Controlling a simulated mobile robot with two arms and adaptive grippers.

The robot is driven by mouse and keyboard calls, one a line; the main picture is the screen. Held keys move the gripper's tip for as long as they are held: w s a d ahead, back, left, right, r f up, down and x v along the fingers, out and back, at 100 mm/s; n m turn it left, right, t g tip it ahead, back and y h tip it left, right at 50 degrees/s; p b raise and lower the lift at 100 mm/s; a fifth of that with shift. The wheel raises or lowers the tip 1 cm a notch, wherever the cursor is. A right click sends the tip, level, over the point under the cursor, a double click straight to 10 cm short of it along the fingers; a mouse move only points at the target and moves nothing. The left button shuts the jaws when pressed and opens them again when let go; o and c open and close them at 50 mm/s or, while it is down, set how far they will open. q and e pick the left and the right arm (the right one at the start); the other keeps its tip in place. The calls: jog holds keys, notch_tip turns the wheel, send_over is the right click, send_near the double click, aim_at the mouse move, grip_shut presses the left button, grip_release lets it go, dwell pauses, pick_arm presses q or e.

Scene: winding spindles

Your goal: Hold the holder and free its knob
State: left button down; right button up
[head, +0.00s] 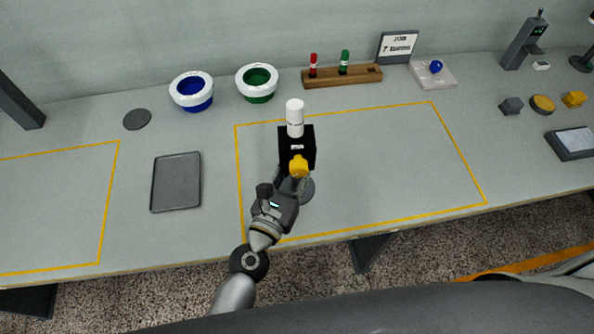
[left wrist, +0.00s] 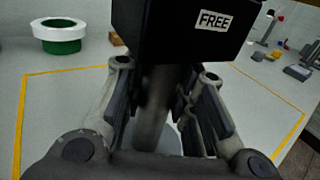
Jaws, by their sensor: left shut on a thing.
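The holder is a black box (head: 297,136) on a grey post (left wrist: 157,110), above a round grey base (head: 307,190). A white cylinder (head: 295,112) stands upright on the box. The yellow knob (head: 299,166) is on the box's near side in the head view; the left wrist view does not show it. A label reading "FREE" (left wrist: 213,20) is on the box. My left gripper (head: 290,182) is below the box, shut on the post, with a finger on each side of it (left wrist: 165,112). My right gripper is out of view.
A blue bowl (head: 193,104) and a green bowl (head: 258,97) with white rims stand behind left. A wooden rack (head: 342,76) holds red and green spindles. A grey tray (head: 176,182) lies left. The yellow-outlined area right of the holder is clear.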

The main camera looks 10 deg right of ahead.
pick_arm(q)
jog(key=shift+w+d+f+b, duration=0.15)
jog(key=shift+w+f+b, duration=0.4)
jog(key=shift+w, duration=0.25)
jog(key=shift+w+d+f+b, duration=0.1)
jog(key=shift+w+f+b, duration=0.3)
jog(key=shift+w+f, duration=0.3)
jog(key=shift+f+b, duration=0.6)
jog(key=shift+b, duration=0.05)
